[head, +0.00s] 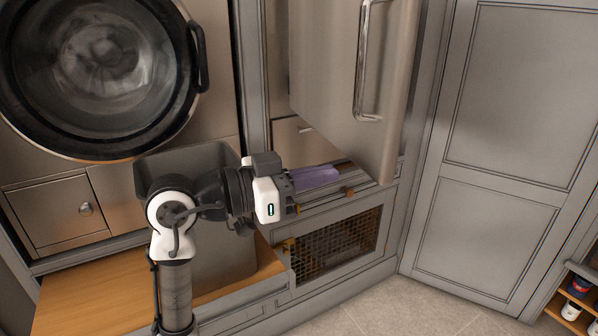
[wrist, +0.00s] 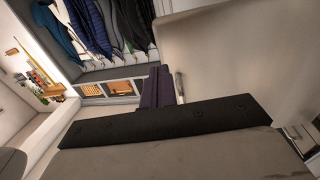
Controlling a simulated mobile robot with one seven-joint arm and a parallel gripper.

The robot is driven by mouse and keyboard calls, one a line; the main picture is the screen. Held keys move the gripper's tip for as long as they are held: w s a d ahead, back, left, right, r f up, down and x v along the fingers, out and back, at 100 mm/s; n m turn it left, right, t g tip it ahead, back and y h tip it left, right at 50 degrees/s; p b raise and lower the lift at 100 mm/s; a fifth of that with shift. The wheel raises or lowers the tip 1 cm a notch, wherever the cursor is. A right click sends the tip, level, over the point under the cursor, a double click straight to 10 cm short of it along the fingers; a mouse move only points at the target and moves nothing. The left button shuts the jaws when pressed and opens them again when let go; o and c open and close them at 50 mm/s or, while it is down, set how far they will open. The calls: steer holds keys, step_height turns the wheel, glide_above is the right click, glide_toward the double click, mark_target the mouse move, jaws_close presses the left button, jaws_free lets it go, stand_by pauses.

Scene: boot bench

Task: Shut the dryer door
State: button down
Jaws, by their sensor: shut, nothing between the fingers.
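A tall steel-grey door (head: 325,60) with a long vertical bar handle (head: 364,70) stands open, swung out from its cabinet at the upper middle of the head view. I take it as the dryer door. My gripper (head: 330,173), with lavender fingers, is shut and empty. It is low, near the door's bottom edge and to the left of its lower corner. Whether it touches the door cannot be told. In the wrist view, a pale plain panel (wrist: 240,60) fills the right side, probably this door. The fingers (wrist: 155,86) show purple there.
A round glass machine door (head: 100,60) at the left looks shut. A grey bin (head: 205,165) stands on a wooden bench top (head: 90,295) behind my arm. A mesh-fronted compartment (head: 340,240) is below my gripper. A panelled grey cabinet (head: 510,120) stands right. Coats (wrist: 95,25) hang in the wrist view.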

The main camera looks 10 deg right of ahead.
mark_target(382, 163)
steer(key=d, duration=0.2)
steer(key=w+d+p, duration=0.1)
steer(key=d, duration=0.2)
steer(key=d+p, duration=0.1)
steer(key=d, duration=0.2)
steer(key=shift+w, duration=0.3)
steer(key=shift+d, duration=0.1)
